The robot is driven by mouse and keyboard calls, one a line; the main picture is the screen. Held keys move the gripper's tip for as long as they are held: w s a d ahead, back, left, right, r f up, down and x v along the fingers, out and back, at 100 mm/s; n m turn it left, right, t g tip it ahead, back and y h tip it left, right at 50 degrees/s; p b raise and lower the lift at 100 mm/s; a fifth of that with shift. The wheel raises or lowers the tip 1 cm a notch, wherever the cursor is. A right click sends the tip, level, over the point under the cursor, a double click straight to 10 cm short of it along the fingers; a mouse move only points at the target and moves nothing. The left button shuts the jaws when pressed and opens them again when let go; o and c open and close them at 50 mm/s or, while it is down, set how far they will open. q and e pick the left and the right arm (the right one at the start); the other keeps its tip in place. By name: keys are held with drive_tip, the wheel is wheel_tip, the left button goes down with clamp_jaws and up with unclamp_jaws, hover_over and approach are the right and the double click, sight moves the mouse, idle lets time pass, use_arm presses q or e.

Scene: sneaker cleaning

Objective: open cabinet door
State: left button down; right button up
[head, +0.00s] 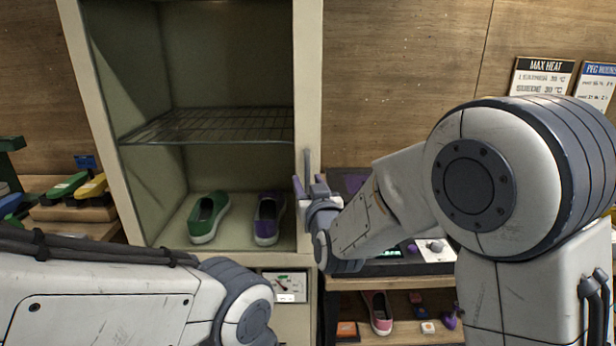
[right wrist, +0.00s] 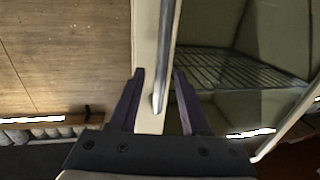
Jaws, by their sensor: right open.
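The cabinet (head: 110,120) is pale and tall, with its inside visible through the front. Its door frame (head: 307,60) runs down the right side and looks closed; I cannot tell the panel clearly. A grey vertical handle (head: 308,165) is on that frame. My right gripper (head: 309,184) is open at the handle's lower part. In the right wrist view the handle (right wrist: 168,60) comes down between the two dark purple fingers (right wrist: 159,74), with gaps on both sides. My left gripper is out of view; only my left arm shows.
Inside the cabinet are a wire shelf (head: 210,126), a green shoe (head: 208,217) and a purple shoe (head: 267,220). A gauge panel (head: 285,285) sits below. A shelf (head: 400,338) with a pink shoe (head: 377,312) stands right; brushes (head: 92,187) lie left.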

drive_tip(key=shift+w+a, duration=0.15)
drive_tip(key=shift+w, duration=0.45)
clamp_jaws()
idle(1.1)
